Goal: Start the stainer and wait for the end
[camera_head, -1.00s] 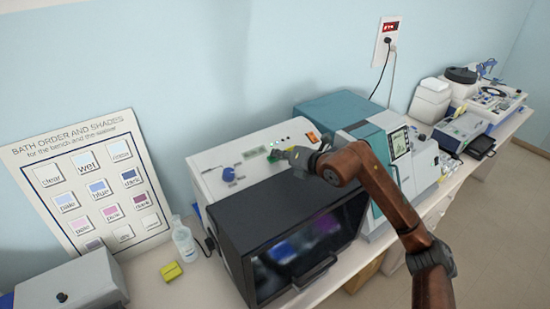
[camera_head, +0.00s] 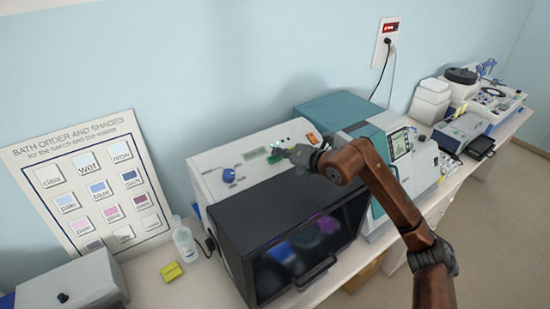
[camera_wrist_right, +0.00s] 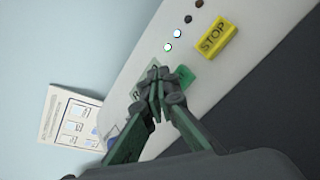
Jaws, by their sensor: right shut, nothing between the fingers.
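The stainer (camera_head: 219,161) is a white-topped machine with a dark front window, standing on the bench. Its top panel carries a blue knob (camera_head: 228,175), a green button (camera_wrist_right: 185,77), a yellow STOP button (camera_wrist_right: 213,37) and a row of small lights (camera_wrist_right: 173,41), two of them lit. Blurred coloured shapes show behind the window (camera_head: 300,250). My right gripper (camera_head: 276,155) is over the panel, fingertips together and empty. In the right wrist view, its fingertips (camera_wrist_right: 155,75) are beside the green button; I cannot tell whether they touch the panel. My left gripper is not in view.
A teal and white machine (camera_head: 345,108) stands close on the right of the stainer. A bottle (camera_head: 184,243) and a yellow block (camera_head: 171,271) are on its left. A bath-order chart (camera_head: 88,185) leans on the wall. A grey box (camera_head: 75,287) is at the front left.

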